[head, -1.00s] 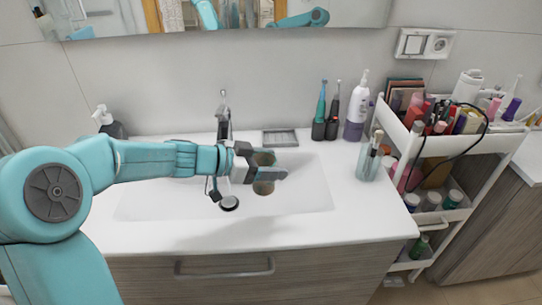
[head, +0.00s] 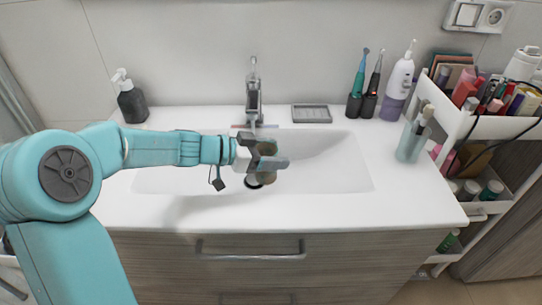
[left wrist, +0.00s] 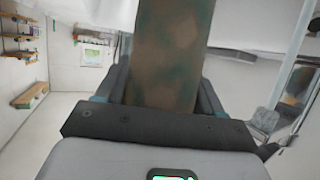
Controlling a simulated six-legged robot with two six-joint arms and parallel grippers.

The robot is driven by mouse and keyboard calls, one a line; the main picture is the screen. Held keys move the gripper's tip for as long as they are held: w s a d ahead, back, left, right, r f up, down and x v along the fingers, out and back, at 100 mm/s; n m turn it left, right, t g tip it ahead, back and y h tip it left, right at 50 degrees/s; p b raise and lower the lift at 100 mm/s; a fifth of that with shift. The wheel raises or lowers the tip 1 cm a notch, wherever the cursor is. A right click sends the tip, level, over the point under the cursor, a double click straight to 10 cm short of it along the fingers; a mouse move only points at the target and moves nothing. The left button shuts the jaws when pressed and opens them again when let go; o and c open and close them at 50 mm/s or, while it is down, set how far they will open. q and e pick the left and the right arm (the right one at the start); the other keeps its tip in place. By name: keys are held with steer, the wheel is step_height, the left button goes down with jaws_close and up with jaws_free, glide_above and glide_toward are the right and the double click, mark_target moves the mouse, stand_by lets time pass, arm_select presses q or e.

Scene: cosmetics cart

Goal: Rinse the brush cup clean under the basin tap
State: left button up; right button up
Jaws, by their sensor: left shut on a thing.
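My left gripper (head: 272,163) is shut around a mottled brown-green cup (head: 265,148), which I take as the brush cup. It holds the cup above the white basin (head: 335,170), in front of and slightly right of the tap (head: 254,95). The gripper covers the cup's middle in the head view. In the left wrist view the cup (left wrist: 170,55) stands between the fingers and fills the upper middle. Its inside does not show. No water stream is visible. My right gripper is not in view.
A dark soap bottle (head: 132,104) stands at the back left. A soap dish (head: 311,114), toothbrushes (head: 358,85) and a white-purple bottle (head: 397,88) line the back edge. A glass with brushes (head: 410,143) stands right, beside the loaded cart (head: 455,122).

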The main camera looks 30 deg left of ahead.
mark_target(265, 148)
arm_select(q)
steer(key=shift+w+a+f+b, duration=0.4)
steer(key=shift+w+a+f, duration=0.2)
steer(key=shift+a, duration=0.2)
steer(key=w+a+f, duration=0.1)
steer(key=w+a+f+b, duration=0.1)
steer(key=shift+w+a, duration=0.4)
steer(key=shift+w+a+f+b, duration=0.1)
steer(key=shift+w+a+b, duration=0.05)
steer(key=shift+a+b, duration=0.15)
steer(key=shift+w+a+f, duration=0.1)
steer(key=shift+w, duration=0.1)
steer(key=w+a+p, duration=0.4)
steer(key=p, duration=0.3)
steer(key=shift+a, duration=0.1)
